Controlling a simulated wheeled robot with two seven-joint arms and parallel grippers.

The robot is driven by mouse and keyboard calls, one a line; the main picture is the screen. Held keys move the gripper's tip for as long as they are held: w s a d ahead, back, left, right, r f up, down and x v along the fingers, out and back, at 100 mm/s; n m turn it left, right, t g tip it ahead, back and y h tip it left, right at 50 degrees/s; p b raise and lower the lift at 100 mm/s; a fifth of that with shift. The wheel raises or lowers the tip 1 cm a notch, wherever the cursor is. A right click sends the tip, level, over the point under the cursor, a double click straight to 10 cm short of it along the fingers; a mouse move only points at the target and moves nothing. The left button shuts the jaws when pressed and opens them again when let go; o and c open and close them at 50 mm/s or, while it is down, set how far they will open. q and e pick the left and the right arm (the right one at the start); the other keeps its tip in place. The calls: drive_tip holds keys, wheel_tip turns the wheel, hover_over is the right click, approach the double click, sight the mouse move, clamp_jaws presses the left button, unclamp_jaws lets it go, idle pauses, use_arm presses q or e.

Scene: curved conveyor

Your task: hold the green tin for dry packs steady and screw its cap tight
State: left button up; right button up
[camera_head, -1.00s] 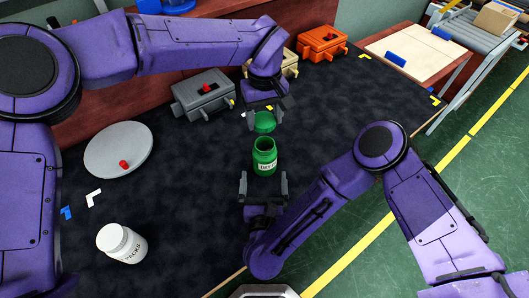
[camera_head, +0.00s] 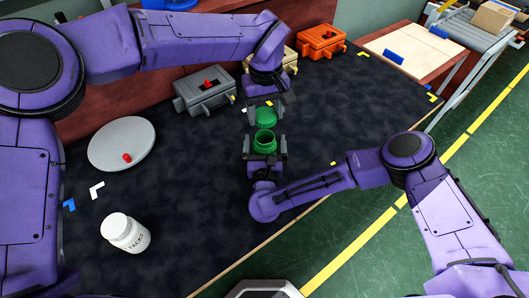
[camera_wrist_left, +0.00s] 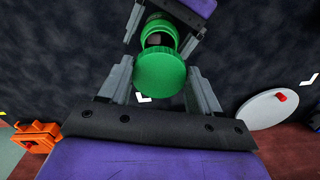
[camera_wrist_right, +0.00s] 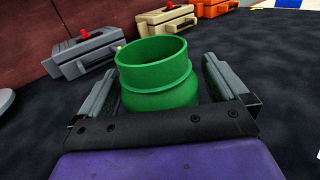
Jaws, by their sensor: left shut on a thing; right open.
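The green tin (camera_head: 264,139) stands upright and open-topped on the dark mat, its mouth showing in the right wrist view (camera_wrist_right: 155,60). My right gripper (camera_head: 265,148) is open, with one finger on each side of the tin; gaps show beside it in the right wrist view. The green cap (camera_head: 266,116) is apart from the tin, a little beyond it in the head view. My left gripper (camera_head: 267,111) is shut on the cap, which sits between its fingers in the left wrist view (camera_wrist_left: 160,74).
A white jar marked PACKS (camera_head: 123,233) stands at the front left. A grey round plate (camera_head: 122,146) with a red knob lies at the left. Grey (camera_head: 204,92), beige (camera_wrist_right: 166,20) and orange (camera_head: 321,42) boxes line the back. The mat right of the tin is clear.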

use_arm(q)
drive_tip(key=shift+w, duration=0.1)
use_arm(e)
drive_tip(key=shift+w, duration=0.45)
drive_tip(key=shift+s, duration=0.1)
drive_tip(key=c, duration=1.4)
use_arm(q)
hover_over(266, 133)
drive_tip(key=s, duration=0.3)
drive_tip(key=shift+a+f, duration=0.1)
drive_tip(key=shift+f, duration=2.4)
use_arm(e)
drive_tip(key=shift+c, duration=0.2)
use_arm(q)
drive_tip(key=shift+f, duration=0.9)
drive_tip(key=shift+f, duration=0.6)
